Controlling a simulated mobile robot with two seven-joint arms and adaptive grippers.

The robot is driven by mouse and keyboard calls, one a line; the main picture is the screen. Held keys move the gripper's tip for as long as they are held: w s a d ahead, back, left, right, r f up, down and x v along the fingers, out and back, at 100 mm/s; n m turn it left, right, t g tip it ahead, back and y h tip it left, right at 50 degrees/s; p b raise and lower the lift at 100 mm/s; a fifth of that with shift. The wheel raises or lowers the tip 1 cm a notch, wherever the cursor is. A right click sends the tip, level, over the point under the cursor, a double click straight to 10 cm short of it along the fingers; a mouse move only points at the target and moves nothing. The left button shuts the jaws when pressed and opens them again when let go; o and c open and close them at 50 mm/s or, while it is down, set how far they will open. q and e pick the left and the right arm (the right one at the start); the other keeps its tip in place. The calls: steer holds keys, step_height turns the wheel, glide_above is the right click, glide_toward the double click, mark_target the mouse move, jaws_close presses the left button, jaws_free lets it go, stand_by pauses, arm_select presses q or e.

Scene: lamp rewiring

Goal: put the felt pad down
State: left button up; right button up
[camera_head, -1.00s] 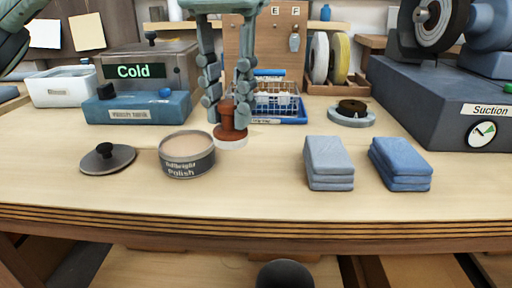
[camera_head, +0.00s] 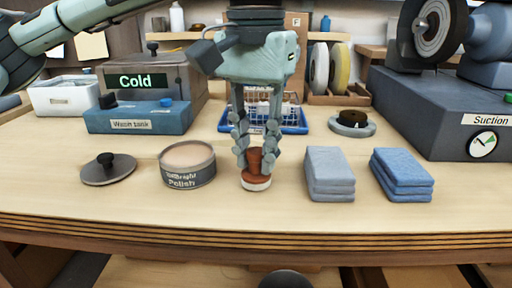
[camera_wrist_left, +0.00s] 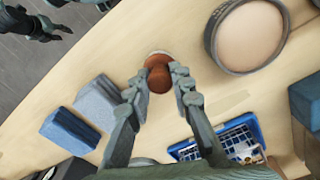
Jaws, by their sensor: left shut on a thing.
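The felt pad (camera_head: 256,184) has a white round base and a reddish-brown knob handle. My left gripper (camera_head: 256,160) points straight down and is shut on the handle, with a finger on each side. The pad is upright, at or just above the bench top, between the polish tin (camera_head: 187,165) and the grey cloth stack (camera_head: 329,174). I cannot tell whether its base touches the bench. In the left wrist view the felt pad (camera_wrist_left: 158,76) sits between the fingertips, its base mostly hidden. Part of my other arm shows at that view's top left; its jaws are unclear.
A dark lid (camera_head: 108,169) lies left of the tin. A blue cloth stack (camera_head: 402,174) is on the right. Behind are a blue wire basket (camera_head: 292,120), a wash tank (camera_head: 137,118), a ring holder (camera_head: 352,124) and a suction unit (camera_head: 440,115). The front bench strip is clear.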

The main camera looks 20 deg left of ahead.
arm_select(q)
steer(key=shift+f, duration=0.1)
arm_select(e)
steer(key=shift+r, duration=0.1)
arm_select(q)
steer(key=o, duration=1)
steer(key=shift+c, duration=0.2)
arm_select(e)
steer(key=shift+r, duration=0.4)
